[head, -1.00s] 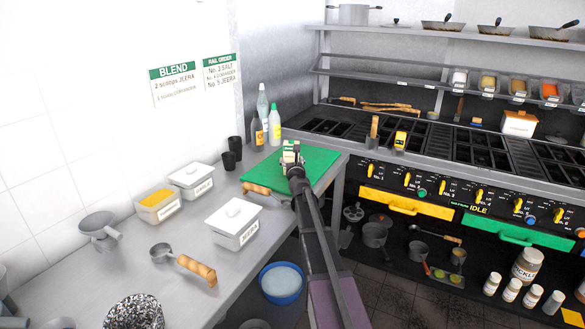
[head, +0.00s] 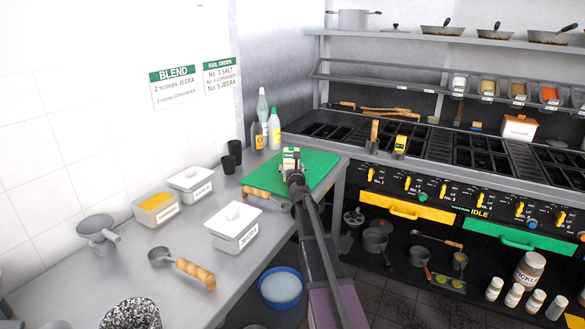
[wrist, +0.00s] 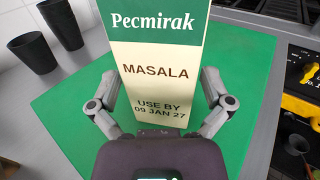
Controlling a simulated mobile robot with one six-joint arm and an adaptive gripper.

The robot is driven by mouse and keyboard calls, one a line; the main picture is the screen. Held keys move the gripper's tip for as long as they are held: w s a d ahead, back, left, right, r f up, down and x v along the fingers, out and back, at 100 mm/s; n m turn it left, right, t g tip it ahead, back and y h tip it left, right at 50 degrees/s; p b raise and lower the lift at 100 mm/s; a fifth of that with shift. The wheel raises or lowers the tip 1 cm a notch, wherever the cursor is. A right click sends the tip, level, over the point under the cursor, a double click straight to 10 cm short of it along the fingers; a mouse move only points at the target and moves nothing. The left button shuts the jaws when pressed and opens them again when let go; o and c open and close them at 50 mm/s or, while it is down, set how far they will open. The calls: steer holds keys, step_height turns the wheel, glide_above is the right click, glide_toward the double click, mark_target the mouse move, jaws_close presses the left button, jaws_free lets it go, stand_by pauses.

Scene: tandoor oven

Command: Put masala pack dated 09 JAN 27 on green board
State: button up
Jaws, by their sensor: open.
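The masala pack (wrist: 155,75) is a cream carton with a green top band reading Pecmirak. Its face reads MASALA, USE BY 09 JAN 27. It stands upright on the green board (wrist: 255,70), and it also shows in the head view (head: 290,155) on the board (head: 320,168). My gripper (wrist: 158,80) is open, with one finger on each side of the pack's face and gaps showing between fingers and carton. In the head view my gripper (head: 294,172) is at the near side of the pack. The pack's lower part is hidden by my gripper.
Two dark cups (head: 235,150) and several bottles (head: 274,130) stand behind and left of the board. A wooden-handled tool (head: 265,196) lies at its front left edge. A white JEERA box (head: 235,228) is nearer. The stove (head: 430,145) is to the right.

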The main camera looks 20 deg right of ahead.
steer(key=shift+r, duration=0.2)
steer(key=v, duration=1.2)
steer(key=shift+f, duration=0.1)
stand_by(0.5)
